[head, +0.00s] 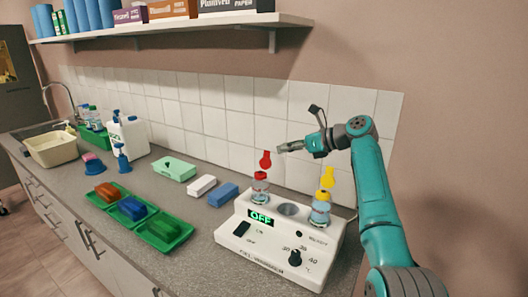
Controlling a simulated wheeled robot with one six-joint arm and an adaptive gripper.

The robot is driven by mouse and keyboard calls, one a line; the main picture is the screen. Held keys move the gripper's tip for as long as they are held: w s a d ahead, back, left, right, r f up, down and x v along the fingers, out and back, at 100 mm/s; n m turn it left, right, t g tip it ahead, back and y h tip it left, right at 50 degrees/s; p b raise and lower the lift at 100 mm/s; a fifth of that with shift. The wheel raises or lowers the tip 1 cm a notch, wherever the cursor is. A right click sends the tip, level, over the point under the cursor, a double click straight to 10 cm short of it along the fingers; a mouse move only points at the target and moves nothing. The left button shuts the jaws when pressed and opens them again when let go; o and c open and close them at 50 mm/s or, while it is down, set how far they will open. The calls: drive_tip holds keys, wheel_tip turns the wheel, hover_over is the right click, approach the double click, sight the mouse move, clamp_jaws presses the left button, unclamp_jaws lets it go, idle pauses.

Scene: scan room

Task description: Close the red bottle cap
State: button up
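The red bottle cap (265,159) stands raised above its small clear bottle (260,191), which has a red neck ring. The cap is open. The bottle sits in the left part of a white device (275,246) with a green "OFF" display. My gripper (281,150) is just to the right of the red cap and a little above it, pointing left. I see no contact, though the depth between them is hard to judge. The fingers are too small to tell open from shut, and I see nothing held. A second bottle (320,212) with a raised yellow cap (328,178) sits at right.
A blue block (223,194) and a white block (201,186) lie left of the device. Green trays (165,231) hold coloured items. A mint-green box (174,168) is farther back. A tiled wall (215,108) runs behind, with a shelf (200,26) above.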

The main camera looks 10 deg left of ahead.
sight(267, 151)
drive_tip(key=x, duration=0.7)
drive_tip(key=shift+w+a+f, duration=0.1)
drive_tip(key=shift+a+f, duration=0.05)
drive_tip(key=shift+a, duration=0.2)
clamp_jaws()
